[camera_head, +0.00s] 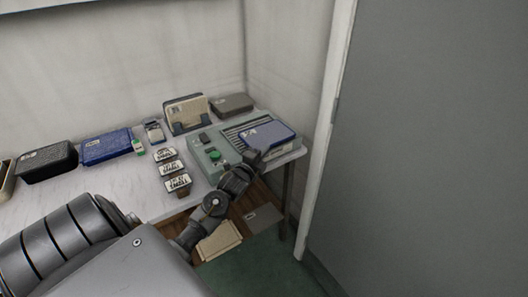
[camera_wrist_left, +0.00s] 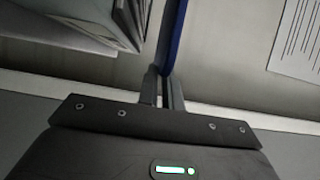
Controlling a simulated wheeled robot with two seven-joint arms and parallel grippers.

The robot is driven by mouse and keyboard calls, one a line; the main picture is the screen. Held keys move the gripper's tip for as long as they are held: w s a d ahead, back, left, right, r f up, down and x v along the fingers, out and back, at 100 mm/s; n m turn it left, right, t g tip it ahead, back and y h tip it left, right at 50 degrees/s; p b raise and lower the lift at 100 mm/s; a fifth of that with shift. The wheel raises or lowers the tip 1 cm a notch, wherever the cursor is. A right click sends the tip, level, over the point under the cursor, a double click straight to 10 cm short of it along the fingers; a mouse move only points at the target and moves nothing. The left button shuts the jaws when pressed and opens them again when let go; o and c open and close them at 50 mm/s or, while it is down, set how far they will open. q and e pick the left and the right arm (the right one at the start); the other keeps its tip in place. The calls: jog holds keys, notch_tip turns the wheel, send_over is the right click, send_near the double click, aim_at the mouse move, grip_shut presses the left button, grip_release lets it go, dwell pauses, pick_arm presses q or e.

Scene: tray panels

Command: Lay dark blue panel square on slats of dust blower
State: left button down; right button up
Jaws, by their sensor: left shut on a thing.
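The dark blue panel (camera_head: 283,135), with a pale label on its top, lies roughly flat over the right part of the slats of the dust blower (camera_head: 206,158). Bare slats (camera_head: 238,124) show to its left. My left gripper (camera_head: 252,156) is at the panel's near edge and is shut on it. In the left wrist view the panel (camera_wrist_left: 172,35) shows edge-on as a thin blue strip between the fingertips (camera_wrist_left: 163,88). Whether the panel touches the slats or hangs just above them cannot be told. My right gripper is not in view.
Behind stand a rack with a beige panel (camera_head: 187,110) and a dark grey box (camera_head: 232,104). A blue box (camera_head: 106,148) and black box (camera_head: 46,162) are farther left.

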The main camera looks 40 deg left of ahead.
pick_arm(q)
jog(key=shift+f, duration=0.15)
jog(key=shift+f+b, duration=0.85)
jog(key=shift+f, duration=0.25)
jog(key=shift+f, duration=0.4)
dwell(0.4)
jog(key=c, duration=1.5)
grip_release()
jog(key=s+d+b, duration=0.1)
jog(key=s+d, duration=0.1)
jog(key=s, duration=0.8)
jog(key=shift+s+b, duration=0.3)
jog(key=shift+s, duration=0.05)
